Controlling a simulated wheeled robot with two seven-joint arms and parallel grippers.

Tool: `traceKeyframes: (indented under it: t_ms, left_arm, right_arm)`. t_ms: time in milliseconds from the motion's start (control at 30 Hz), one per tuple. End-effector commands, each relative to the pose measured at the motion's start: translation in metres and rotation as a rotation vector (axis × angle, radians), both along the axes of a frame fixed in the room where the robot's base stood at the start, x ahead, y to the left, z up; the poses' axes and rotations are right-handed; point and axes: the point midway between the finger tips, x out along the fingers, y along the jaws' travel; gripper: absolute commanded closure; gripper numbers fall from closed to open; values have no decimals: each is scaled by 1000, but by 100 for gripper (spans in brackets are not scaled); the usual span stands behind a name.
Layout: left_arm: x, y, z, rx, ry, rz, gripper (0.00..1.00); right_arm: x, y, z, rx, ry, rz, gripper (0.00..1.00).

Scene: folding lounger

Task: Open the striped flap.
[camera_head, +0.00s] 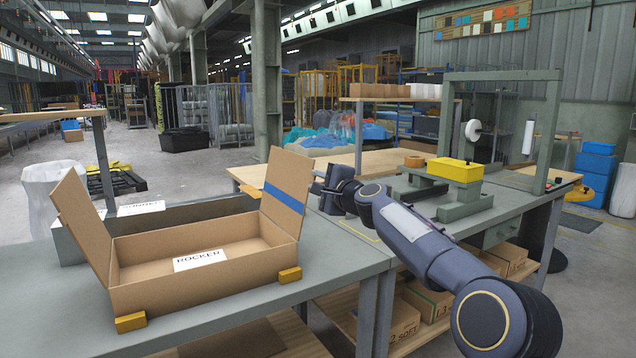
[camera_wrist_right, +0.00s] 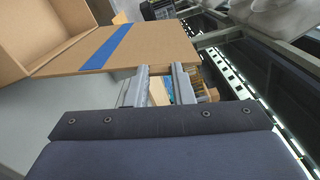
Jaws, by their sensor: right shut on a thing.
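An open cardboard box (camera_head: 203,243) stands on the grey table. Its striped flap (camera_head: 285,184), tan with a blue stripe, stands up on the right side. In the right wrist view the striped flap (camera_wrist_right: 150,48) runs away to the upper left, with the stripe across it. My right gripper (camera_head: 322,187) is at the flap's outer right edge; in the wrist view its fingers (camera_wrist_right: 160,72) are closed at that edge. The exact contact is hard to see. The plain left flap (camera_head: 80,220) also stands up, leaning outward. My left gripper is not in view.
A white label reading ROCKER (camera_head: 199,260) lies in the box. Yellow blocks (camera_head: 131,322) (camera_head: 289,275) sit at its front corners. A grey bin (camera_head: 180,214) is behind it. The table's front left is clear.

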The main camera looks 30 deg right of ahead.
Motion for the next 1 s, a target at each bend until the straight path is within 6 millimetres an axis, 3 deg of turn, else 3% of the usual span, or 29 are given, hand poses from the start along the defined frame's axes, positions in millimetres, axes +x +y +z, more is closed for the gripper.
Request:
traceKeyframes:
  t_ms: [33,67,200,567,1000]
  left_arm:
    - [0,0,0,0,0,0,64]
    - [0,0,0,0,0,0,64]
    - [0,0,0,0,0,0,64]
    - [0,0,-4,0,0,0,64]
    - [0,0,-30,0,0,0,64]
  right_arm:
    - [0,-1,0,-1,-1,-2,100]
    - [0,-1,0,-1,-1,-2,75]
    - [0,0,0,-2,-1,-1,57]
    - [-7,-1,-1,-2,-1,-2,56]
    - [-72,-3,-2,-3,-1,-2,56]
